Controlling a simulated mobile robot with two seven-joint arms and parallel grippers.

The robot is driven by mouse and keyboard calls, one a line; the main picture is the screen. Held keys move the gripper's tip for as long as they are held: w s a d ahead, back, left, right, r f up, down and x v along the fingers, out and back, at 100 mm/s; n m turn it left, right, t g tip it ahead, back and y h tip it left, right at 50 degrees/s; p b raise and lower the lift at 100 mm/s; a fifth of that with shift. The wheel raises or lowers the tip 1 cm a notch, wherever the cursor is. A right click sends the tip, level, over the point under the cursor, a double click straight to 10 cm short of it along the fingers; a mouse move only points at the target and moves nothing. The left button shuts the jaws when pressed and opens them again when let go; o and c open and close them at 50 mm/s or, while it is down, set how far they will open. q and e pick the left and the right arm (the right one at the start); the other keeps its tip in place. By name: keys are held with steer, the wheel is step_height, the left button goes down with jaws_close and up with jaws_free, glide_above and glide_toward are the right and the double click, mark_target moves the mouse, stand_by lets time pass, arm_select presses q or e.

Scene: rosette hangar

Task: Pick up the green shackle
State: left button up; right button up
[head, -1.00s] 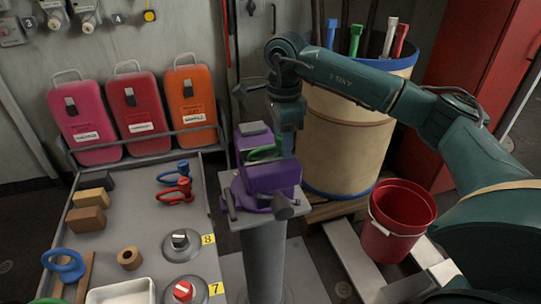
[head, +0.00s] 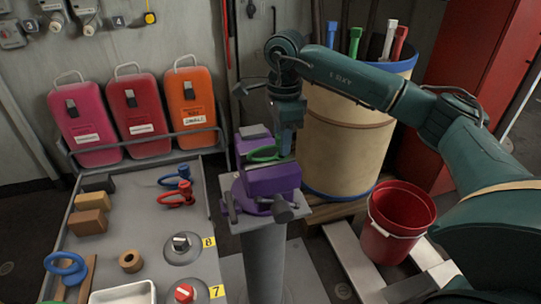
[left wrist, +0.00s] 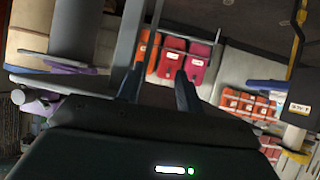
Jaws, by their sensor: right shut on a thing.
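The green shackle (head: 264,153) shows at the top of the purple vise (head: 272,180), between its jaws in the picture. My right gripper (head: 286,150) reaches down from above at the shackle's right side and is shut on it. The fingertips are partly hidden, and I cannot tell whether the shackle still touches the vise. My left gripper (left wrist: 158,88) shows only in the left wrist view. Its two fingers are apart, with nothing between them.
The vise stands on a grey pedestal (head: 264,250). The bench at left holds blue and red shackles (head: 177,198), blocks and a white tray (head: 124,293). A large drum (head: 345,150) stands close behind my right gripper. A red bucket (head: 398,220) stands at right.

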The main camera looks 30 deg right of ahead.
steer(key=shift+r+p, duration=1.95)
steer(key=shift+r, duration=0.95)
steer(key=shift+w+r+p, duration=0.2)
steer(key=shift+r+p, duration=0.35)
steer(key=shift+r, duration=0.15)
